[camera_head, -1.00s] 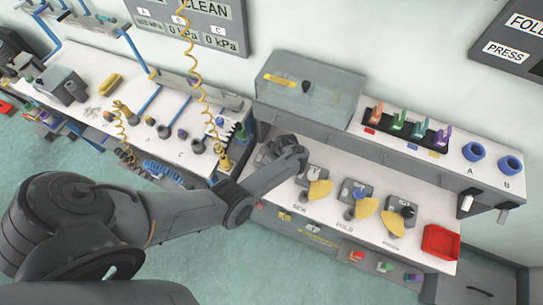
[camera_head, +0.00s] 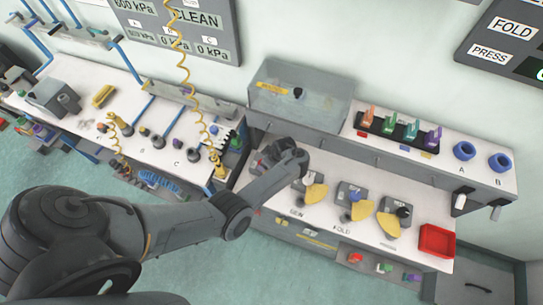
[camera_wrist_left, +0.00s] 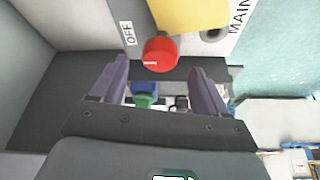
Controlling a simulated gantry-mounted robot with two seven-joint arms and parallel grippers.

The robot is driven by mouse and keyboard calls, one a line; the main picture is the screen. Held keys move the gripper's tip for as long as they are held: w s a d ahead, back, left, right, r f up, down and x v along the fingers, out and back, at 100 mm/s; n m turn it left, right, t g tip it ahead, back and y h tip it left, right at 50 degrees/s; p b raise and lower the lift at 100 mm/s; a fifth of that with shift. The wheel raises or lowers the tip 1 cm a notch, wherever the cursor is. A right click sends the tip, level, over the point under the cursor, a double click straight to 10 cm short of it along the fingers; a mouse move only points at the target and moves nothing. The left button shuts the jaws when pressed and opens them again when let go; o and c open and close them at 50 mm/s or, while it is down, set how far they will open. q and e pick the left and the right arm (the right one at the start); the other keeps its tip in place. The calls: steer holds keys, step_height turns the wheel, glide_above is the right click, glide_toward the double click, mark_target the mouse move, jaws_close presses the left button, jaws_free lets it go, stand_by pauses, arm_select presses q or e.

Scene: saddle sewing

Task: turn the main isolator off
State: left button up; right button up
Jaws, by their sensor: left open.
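The main isolator's red round knob (camera_wrist_left: 160,54) shows in the left wrist view on a yellow plate (camera_wrist_left: 187,16). A white mark on the knob lies towards its left side. An OFF label (camera_wrist_left: 129,33) is up and left of the knob, and a partly cut-off MAIN label (camera_wrist_left: 239,17) is at right. My left gripper (camera_wrist_left: 158,85) is open, with one dark finger on each side just below the knob; I cannot tell whether they touch it. In the head view my left gripper (camera_head: 268,158) is over the left end of the right bench and hides the isolator.
Machines with yellow paddles (camera_head: 315,193) stand just right of my left gripper. A grey box (camera_head: 300,98) is behind it. A red tray (camera_head: 436,240) and blue rings (camera_head: 464,151) are further right. Yellow coiled hoses (camera_head: 180,60) hang at left.

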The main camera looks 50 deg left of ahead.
arm_select(q)
steer(key=p+v, duration=0.1)
steer(key=v, duration=0.6)
steer(key=shift+r, duration=0.2)
steer(key=s+a+f+m+g+y+p, duration=0.1)
steer(key=s+a+f, duration=0.3)
steer(key=s, duration=0.6)
steer(key=s+a+f+m+p, duration=0.1)
steer(key=s+a+f+m, duration=0.2)
steer(key=s, duration=0.7)
steer(key=d+r+m+t+h, duration=0.2)
steer(key=d+r+m, duration=0.6)
steer(key=r, duration=0.4)
steer(key=d+r+m+t+h+p, duration=0.1)
steer(key=d+r+m+t+h, duration=0.2)
steer(key=d+r+m, duration=0.6)
step_height(320, 180, up, 5)
steer(key=shift+d+f+m+t+h, duration=0.3)
steer(key=shift+d+t, duration=0.1)
steer(key=shift+d, duration=0.8)
steer(key=shift+s, duration=0.15)
